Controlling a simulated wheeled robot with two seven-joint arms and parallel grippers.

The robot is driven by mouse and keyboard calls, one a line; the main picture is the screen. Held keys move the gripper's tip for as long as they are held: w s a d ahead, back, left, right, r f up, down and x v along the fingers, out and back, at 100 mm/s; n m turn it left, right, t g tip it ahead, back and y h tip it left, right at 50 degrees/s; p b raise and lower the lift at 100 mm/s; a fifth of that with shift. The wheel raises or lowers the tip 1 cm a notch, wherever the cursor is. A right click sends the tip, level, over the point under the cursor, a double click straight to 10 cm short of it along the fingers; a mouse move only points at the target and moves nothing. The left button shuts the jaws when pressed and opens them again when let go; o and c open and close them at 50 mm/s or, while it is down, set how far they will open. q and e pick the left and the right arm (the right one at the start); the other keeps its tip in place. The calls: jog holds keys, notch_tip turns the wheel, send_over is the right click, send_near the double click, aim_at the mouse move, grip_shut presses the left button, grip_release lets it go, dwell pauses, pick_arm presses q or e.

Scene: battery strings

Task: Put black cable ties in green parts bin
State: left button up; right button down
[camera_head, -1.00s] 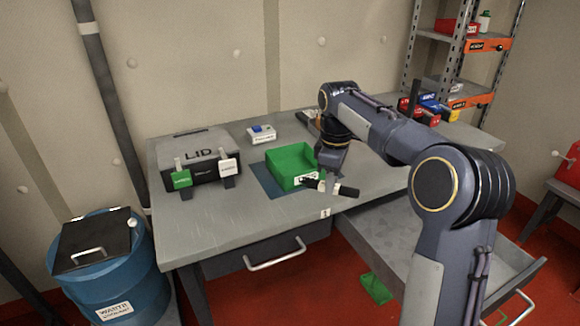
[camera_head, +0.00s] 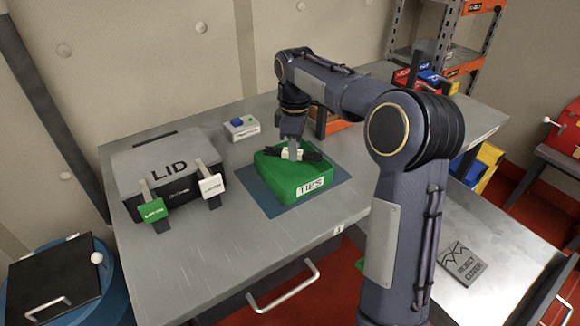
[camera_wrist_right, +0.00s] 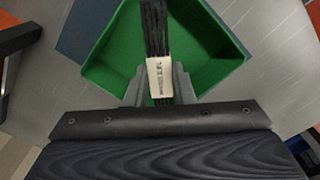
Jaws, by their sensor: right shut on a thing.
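The green parts bin (camera_head: 279,188) sits on a blue mat on the workbench, its front label reading "TIES". My right gripper (camera_head: 294,152) is over the bin and shut on the bundle of black cable ties (camera_head: 312,156). In the right wrist view, the gripper (camera_wrist_right: 160,88) grips the bundle at its pale printed band (camera_wrist_right: 160,76), and the black strands (camera_wrist_right: 154,28) extend over the green bin (camera_wrist_right: 215,60). I cannot tell whether the bundle touches the bin floor. My left gripper is not in view.
A small white box with a blue button (camera_head: 241,127) is behind. A blue waste drum (camera_head: 90,300) stands front left.

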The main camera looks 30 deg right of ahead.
aim_at(294, 176)
jog(key=shift+f, duration=3.25)
jog(key=shift+f+b, duration=0.1)
jog(key=shift+b, duration=0.2)
jog(key=c, duration=1.2)
grip_release()
jog(key=shift+c, duration=0.2)
